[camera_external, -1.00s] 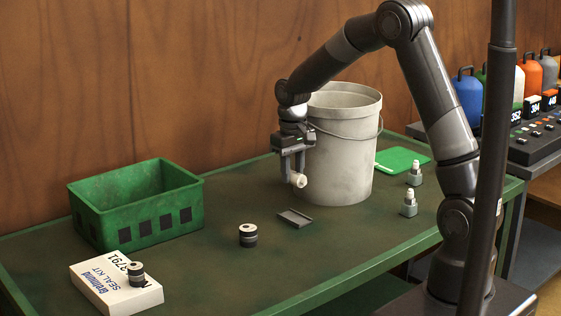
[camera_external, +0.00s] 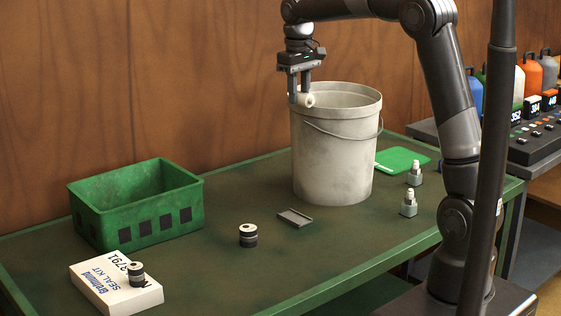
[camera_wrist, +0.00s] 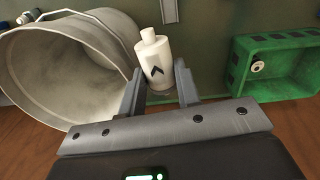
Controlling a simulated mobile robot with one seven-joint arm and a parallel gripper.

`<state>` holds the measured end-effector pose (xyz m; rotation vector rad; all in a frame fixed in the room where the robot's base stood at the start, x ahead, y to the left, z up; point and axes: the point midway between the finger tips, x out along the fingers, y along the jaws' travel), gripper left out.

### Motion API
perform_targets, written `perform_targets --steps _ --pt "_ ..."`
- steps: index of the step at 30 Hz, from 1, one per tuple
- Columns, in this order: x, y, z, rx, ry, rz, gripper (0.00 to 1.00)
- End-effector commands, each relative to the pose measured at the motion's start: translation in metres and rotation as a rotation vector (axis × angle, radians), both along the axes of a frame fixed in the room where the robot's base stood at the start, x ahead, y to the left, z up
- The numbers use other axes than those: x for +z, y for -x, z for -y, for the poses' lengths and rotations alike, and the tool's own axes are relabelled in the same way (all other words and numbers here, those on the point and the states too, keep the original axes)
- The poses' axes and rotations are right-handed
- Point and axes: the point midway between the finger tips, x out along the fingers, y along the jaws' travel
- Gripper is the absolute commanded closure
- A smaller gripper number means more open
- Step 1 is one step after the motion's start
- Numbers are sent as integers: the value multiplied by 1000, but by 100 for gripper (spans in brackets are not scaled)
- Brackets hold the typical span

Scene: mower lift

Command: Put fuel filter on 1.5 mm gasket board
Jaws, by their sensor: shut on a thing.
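The fuel filter (camera_external: 307,100) is a small white cylinder with a narrower neck. In the wrist view the filter (camera_wrist: 153,62) shows a dark arrow mark on its side. My gripper (camera_external: 299,95) is shut on it and holds it at about the height of the bucket's rim, at its left side. In the wrist view my fingers (camera_wrist: 161,88) sit on either side of the filter. A flat green sheet (camera_external: 405,160), which looks like the gasket board, lies at the table's back right. The bucket hides its left part.
A tall grey bucket (camera_external: 333,160) stands between my gripper and the green sheet. A green crate (camera_external: 140,210), a seal kit box (camera_external: 115,285), a dark cylinder (camera_external: 248,236), a small tray (camera_external: 295,218) and two white-topped fittings (camera_external: 409,205) stand on the table.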

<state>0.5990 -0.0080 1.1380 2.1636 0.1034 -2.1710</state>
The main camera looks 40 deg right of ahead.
Motion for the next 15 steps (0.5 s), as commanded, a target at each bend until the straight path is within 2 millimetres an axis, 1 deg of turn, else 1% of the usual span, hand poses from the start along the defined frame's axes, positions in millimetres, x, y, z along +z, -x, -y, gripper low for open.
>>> perform_targets --steps 1,5,8,14,15 --pt "1 -3 10 26 1 1 92" --pt "1 -11 41 127 6 -2 92" --pt "1 -18 72 228 9 -5 92" --pt "2 -24 143 451 11 -13 92" --pt "2 -25 158 495 11 -14 92"
